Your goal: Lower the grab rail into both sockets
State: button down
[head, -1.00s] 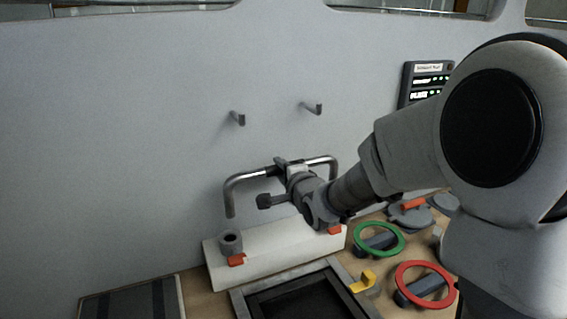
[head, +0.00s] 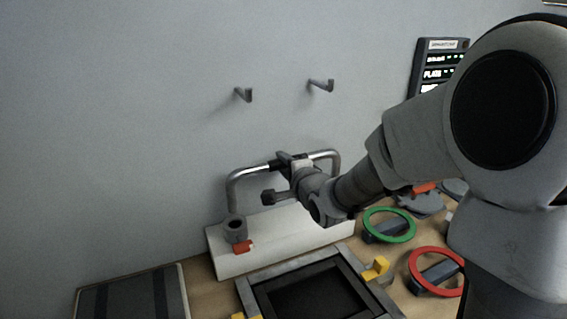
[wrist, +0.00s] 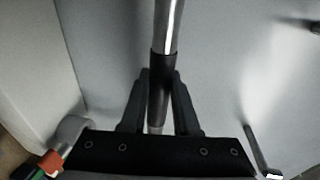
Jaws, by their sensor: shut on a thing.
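The grab rail (head: 251,170) is a bent silver bar with a dark middle sleeve, held roughly level above the white base block (head: 225,262). My gripper (head: 290,163) is shut on the sleeve, and in the wrist view the fingers (wrist: 160,105) straddle it. The left grey socket (head: 235,228) stands on the block with an orange tab (head: 243,247) beside it. The rail's left leg ends at or just behind this socket's top rim; I cannot tell whether it is inside. The right socket and the right leg's end are hidden behind my arm.
Two hooks (head: 243,94) (head: 321,85) stick out of the grey wall above the rail. A dark framed hatch (head: 250,298) with yellow latches lies in front. Green (head: 389,225) and red (head: 436,271) rings sit right, and a dark panel (head: 130,295) lies left.

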notch_tip(320, 180, down, 7)
jog(key=b, duration=0.5)
jog(key=shift+r, duration=0.2)
dwell(0.5)
dwell(0.4)
jog(key=c, duration=0.6)
grip_release()
jog(key=shift+f, duration=0.15)
